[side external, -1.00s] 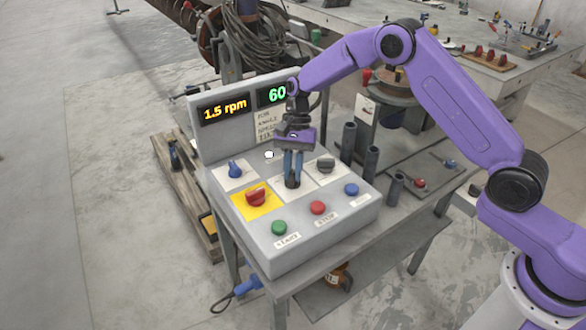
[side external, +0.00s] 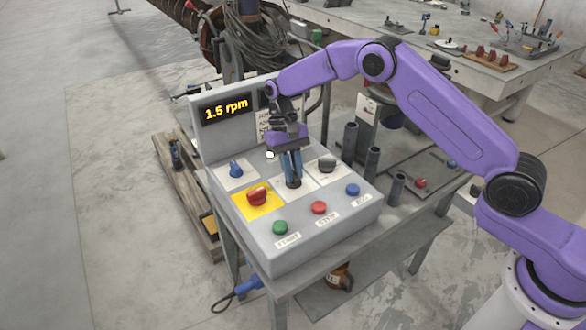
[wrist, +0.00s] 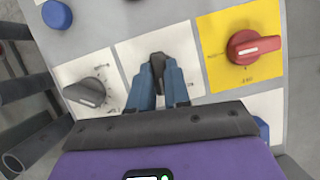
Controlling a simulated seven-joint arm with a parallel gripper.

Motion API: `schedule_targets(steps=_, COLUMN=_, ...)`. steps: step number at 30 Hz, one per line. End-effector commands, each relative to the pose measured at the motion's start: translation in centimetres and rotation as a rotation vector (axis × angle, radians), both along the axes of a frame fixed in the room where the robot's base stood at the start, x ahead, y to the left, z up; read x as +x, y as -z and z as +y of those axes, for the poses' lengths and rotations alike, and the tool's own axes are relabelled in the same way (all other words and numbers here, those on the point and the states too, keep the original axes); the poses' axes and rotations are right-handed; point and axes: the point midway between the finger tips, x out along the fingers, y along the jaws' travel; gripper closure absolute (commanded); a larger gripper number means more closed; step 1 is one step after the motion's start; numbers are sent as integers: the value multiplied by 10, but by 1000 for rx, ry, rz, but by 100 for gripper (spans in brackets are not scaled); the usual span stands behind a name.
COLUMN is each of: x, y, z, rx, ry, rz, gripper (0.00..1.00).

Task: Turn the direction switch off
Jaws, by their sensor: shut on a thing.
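A grey control panel (side external: 340,213) stands on a metal table. A black knob (wrist: 157,62) sits on the middle white plate. My gripper (wrist: 157,80) is shut on this black knob, with one blue finger at each side. The side external view shows my gripper (side external: 292,178) pointing down on it. A red knob (side external: 257,195) on a yellow plate, a blue knob (side external: 236,168) and a grey knob (side external: 327,166) are apart from the fingers. The plate labels are too small to read, so I cannot tell which knob is the direction switch.
Green (side external: 280,228), red (side external: 319,207) and blue (side external: 352,189) buttons line the panel's front. A display (side external: 225,109) reads 1.5 rpm. My arm mostly hides the display beside it. Dark upright tubes (side external: 349,142) stand right of the panel.

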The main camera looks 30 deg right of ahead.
Motion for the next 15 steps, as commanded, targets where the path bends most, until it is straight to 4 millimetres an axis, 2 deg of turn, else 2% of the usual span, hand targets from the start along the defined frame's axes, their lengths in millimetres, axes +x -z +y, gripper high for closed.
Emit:
schedule_targets(steps=6, x=0, y=-1, z=1, rx=1, ry=-85, rz=-1, gripper=100)
schedule_targets(steps=15, x=1, y=-1, z=1, rx=1, ry=-122, rz=-2, gripper=100)
